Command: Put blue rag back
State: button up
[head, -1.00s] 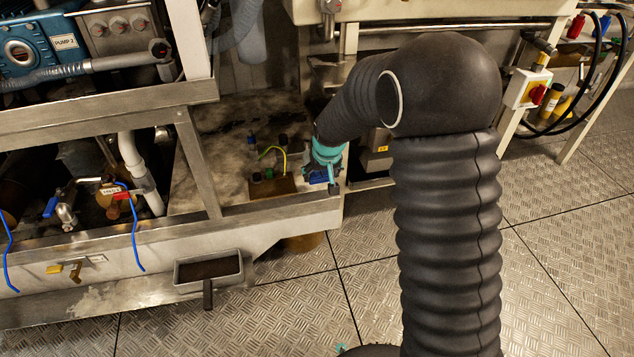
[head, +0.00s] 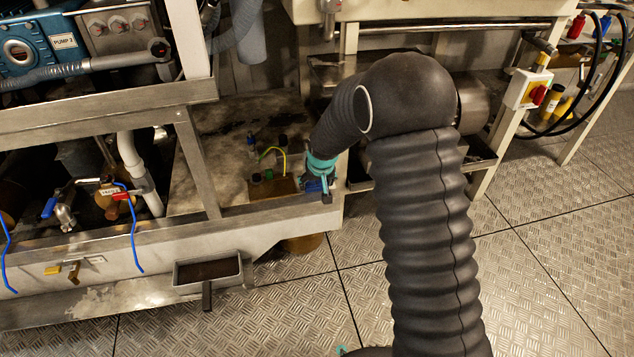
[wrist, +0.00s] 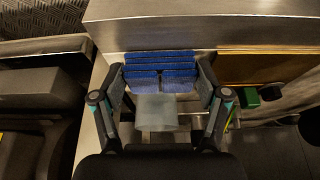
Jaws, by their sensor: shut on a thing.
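The blue rag (wrist: 160,66) shows in the wrist view as a folded, layered blue block between the fingertips. My gripper (wrist: 161,82) is shut on it, with one finger at each side. In the head view, my gripper (head: 318,182) is at the right end of the frame's metal ledge, and a small patch of the blue rag (head: 314,186) shows below the teal wrist part. Much of the rag is hidden there. I cannot tell whether the rag touches the ledge.
A steel rail (head: 270,208) runs along the front of the stained deck (head: 215,150). A small tray (head: 208,271) hangs in front. The floor (head: 400,270) at the right is clear.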

jog(key=o, duration=1.4)
jog(key=shift+f, duration=0.1)
jog(key=shift+c, duration=0.2)
jog(key=shift+r, duration=0.3)
jog(key=p+v, duration=0.1)
jog(key=v, duration=1.1)
jog(key=s+d+r+m+t, duration=0.1)
jog(key=s+d+r, duration=0.65)
jog(key=s, duration=0.35)
jog(key=s+d+r+m, duration=0.1)
jog(key=s+d+r, duration=0.65)
jog(key=s, duration=0.35)
jog(key=s+d+m+h, duration=0.1)
jog(key=s+d, duration=0.2)
jog(key=s, duration=0.7)
jog(key=shift+s, duration=0.35)
